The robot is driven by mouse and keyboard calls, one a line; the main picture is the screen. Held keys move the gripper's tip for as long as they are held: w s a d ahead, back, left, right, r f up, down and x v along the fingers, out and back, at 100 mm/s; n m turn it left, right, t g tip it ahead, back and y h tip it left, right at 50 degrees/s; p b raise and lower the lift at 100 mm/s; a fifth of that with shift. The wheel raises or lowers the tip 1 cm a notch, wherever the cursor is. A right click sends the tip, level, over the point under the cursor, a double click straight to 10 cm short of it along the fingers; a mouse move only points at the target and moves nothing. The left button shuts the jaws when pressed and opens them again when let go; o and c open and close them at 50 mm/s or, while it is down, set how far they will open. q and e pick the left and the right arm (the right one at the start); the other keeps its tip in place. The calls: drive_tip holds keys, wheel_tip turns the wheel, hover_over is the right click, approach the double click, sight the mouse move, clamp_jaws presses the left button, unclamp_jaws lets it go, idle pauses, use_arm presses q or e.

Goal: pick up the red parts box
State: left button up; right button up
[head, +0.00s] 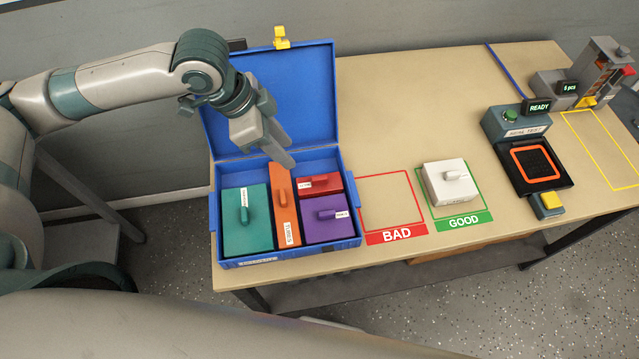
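The red parts box (327,190) sits in the open blue case (229,263), at the upper right of its compartments. It has a small knob and a white label on its lid. My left gripper (283,158) points down over the back of the case, above the far end of the orange box and to the left of the red box. Its fingers overlap in this view, so their gap cannot be judged. The red box stands apart from the gripper in the picture. My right gripper is not in view.
Around the red box are the orange box (281,215), the purple box (318,229) and the teal box (238,235). The case's raised lid (300,95) stands behind. A white box (446,188) sits on the GOOD square; the BAD square (385,200) is empty.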

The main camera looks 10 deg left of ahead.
use_arm(q)
drive_tip(key=p, duration=0.2)
hover_over(319, 178)
drive_tip(key=s+a, duration=0.2)
drive_tip(key=a, duration=0.1)
wheel_tip(319, 178, down, 9)
drive_tip(key=shift+r, duration=0.1)
drive_tip(key=shift+w+d+f+p, duration=0.2)
drive_tip(key=shift+p, duration=0.25)
drive_tip(key=p+x, duration=0.1)
drive_tip(key=x, duration=0.3)
drive_tip(key=shift+w+d+r+p, duration=0.2)
drive_tip(key=shift+w+p, duration=0.15)
drive_tip(key=shift+p, duration=0.05)
drive_tip(key=shift+d+f, duration=0.1)
drive_tip(key=shift+f, duration=0.2)
clamp_jaws()
